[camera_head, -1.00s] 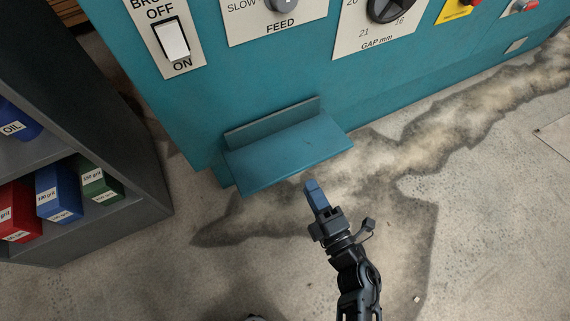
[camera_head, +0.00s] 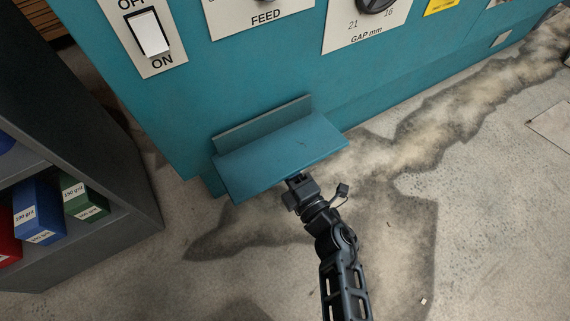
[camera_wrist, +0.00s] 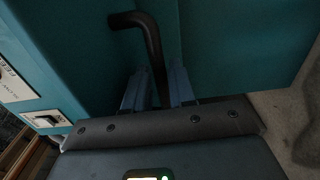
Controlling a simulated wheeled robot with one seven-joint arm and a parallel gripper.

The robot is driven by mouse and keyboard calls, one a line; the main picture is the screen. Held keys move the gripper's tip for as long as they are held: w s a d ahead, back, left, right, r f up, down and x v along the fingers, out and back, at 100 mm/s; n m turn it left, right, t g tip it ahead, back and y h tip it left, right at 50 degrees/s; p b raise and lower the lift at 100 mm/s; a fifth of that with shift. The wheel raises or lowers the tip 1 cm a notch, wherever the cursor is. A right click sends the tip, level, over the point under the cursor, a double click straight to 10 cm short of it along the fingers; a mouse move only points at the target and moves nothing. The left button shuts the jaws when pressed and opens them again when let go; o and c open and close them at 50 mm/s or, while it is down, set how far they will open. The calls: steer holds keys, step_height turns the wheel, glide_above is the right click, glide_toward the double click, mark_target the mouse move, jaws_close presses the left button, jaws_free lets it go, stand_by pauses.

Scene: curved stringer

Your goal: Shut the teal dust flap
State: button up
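The teal dust flap (camera_head: 280,155) juts out from the lower front of the teal machine, with an upright strip (camera_head: 262,123) along its back. It stands open, sloping outward. My gripper (camera_head: 296,178) is at the flap's front edge in the head view, its fingertips hidden beneath it. In the wrist view my two bluish fingers (camera_wrist: 159,88) stand apart, and a dark bent bar (camera_wrist: 153,45) shows between and beyond them. I cannot tell what the bar is fixed to or whether the fingers touch it. Teal surfaces fill most of that view.
The teal machine (camera_head: 190,95) carries a white rocker switch (camera_head: 148,33) and a gap dial (camera_head: 372,4) above the flap. A dark shelf (camera_head: 120,205) with blue and green boxes stands at left. The stained concrete floor (camera_head: 480,230) is clear at right.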

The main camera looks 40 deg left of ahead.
steer(key=shift+c, duration=0.2)
jaws_close()
stand_by(0.3)
